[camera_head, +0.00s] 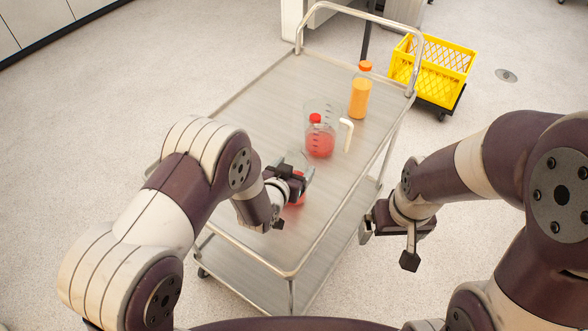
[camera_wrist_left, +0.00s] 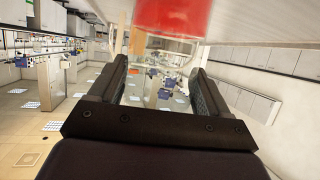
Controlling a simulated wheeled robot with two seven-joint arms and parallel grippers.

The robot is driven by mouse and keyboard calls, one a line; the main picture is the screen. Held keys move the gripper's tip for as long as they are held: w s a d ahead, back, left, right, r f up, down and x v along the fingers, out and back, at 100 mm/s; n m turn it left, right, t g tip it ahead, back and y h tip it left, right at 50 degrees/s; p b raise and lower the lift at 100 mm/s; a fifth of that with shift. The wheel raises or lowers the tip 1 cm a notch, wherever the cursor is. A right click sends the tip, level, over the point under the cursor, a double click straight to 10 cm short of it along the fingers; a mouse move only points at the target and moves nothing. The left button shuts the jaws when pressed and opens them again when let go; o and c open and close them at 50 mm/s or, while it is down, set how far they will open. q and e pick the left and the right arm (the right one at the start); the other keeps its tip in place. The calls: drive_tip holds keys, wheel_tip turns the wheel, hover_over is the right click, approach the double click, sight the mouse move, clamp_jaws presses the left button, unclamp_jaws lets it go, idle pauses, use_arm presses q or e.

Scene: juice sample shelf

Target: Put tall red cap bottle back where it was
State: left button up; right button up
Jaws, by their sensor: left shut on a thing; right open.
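My left gripper (camera_head: 289,181) is shut around a clear vessel (camera_head: 297,160) with red in it, over the near part of the cart top. The gripper hides much of it, and I cannot tell whether it is a bottle or touches the cart. In the left wrist view, its red part (camera_wrist_left: 172,18) is at the top, between and beyond the fingers. A red-capped container (camera_head: 319,142) with red contents stands mid-cart, overlapping a clear jug with a white handle (camera_head: 347,135). My right gripper (camera_head: 387,243) is open and empty, right of the cart.
An orange-capped bottle of orange juice (camera_head: 360,97) stands at the cart's far right. The metal cart (camera_head: 250,117) has raised rails and a handle at the far end. Its left half is clear. A yellow crate (camera_head: 433,68) stands on the floor beyond.

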use_arm(q)
drive_tip(key=shift+w+f, duration=0.1)
drive_tip(key=shift+f, duration=0.35)
drive_tip(key=shift+f, duration=0.2)
drive_tip(key=o, duration=1.6)
drive_tip(key=s+a+r+n+g+y, duration=0.2)
drive_tip(key=s+a+r+g, duration=0.2)
drive_tip(key=s+a, duration=0.5)
drive_tip(key=s+a+r+n+g+y, duration=0.2)
drive_tip(key=s+a+r+g, duration=0.3)
drive_tip(key=s, duration=0.8)
drive_tip(key=a+g+y, duration=0.1)
drive_tip(key=a+g, duration=0.1)
drive_tip(key=a, duration=0.2)
drive_tip(key=shift+s+b, duration=0.2)
drive_tip(key=shift+b, duration=0.2)
